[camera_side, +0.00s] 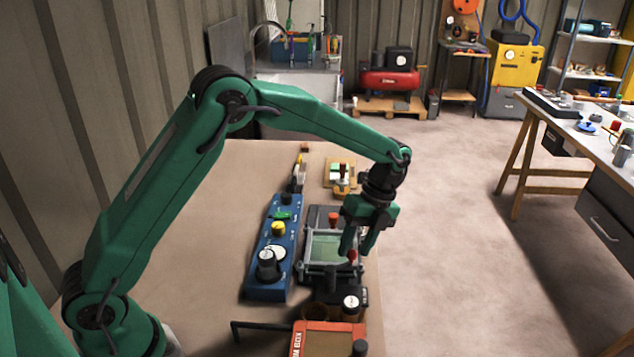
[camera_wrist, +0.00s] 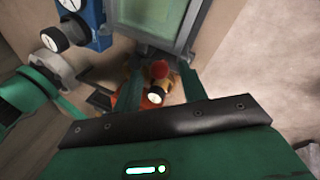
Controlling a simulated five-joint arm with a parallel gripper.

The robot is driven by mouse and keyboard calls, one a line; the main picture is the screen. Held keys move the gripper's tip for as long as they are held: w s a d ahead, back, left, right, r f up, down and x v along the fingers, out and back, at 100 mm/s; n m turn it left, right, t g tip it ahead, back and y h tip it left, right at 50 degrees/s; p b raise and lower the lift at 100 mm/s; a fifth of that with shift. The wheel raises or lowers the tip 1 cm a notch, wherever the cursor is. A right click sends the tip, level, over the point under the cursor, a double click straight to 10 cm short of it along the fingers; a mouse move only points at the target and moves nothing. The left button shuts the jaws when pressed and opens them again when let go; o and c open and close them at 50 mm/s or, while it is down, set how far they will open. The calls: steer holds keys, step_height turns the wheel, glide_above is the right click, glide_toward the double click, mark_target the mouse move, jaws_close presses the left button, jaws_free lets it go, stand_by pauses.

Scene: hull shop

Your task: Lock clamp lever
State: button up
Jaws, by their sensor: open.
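A clamp device with a pale green plate in a grey frame (camera_side: 333,246) stands on the bench. A red knob (camera_side: 352,256) is at its near right corner, seemingly the end of the clamp lever; most of the lever is hidden. My gripper (camera_side: 358,246) is open, pointing down over the device's right side, with its fingers close to this knob. In the wrist view, a red ball knob (camera_wrist: 159,69) shows between the two fingers (camera_wrist: 158,92), near the frame's lower edge. I cannot tell whether a finger touches it.
A blue control box (camera_side: 267,262) with knobs stands left of the device. A red-orange unit (camera_side: 325,340) and a white-faced black knob (camera_side: 351,303) are nearer the camera. A small tan block with a red-topped part (camera_side: 341,178) is behind. The bench's left side is clear.

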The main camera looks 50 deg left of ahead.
steer(key=shift+f, duration=0.25)
jaws_close()
steer(key=shift+a, duration=0.1)
steer(key=shift+a+n, duration=0.6)
steer(key=shift+n, duration=0.5)
steer(key=shift+a+n, duration=0.55)
steer(key=shift+n, duration=0.55)
jaws_free()
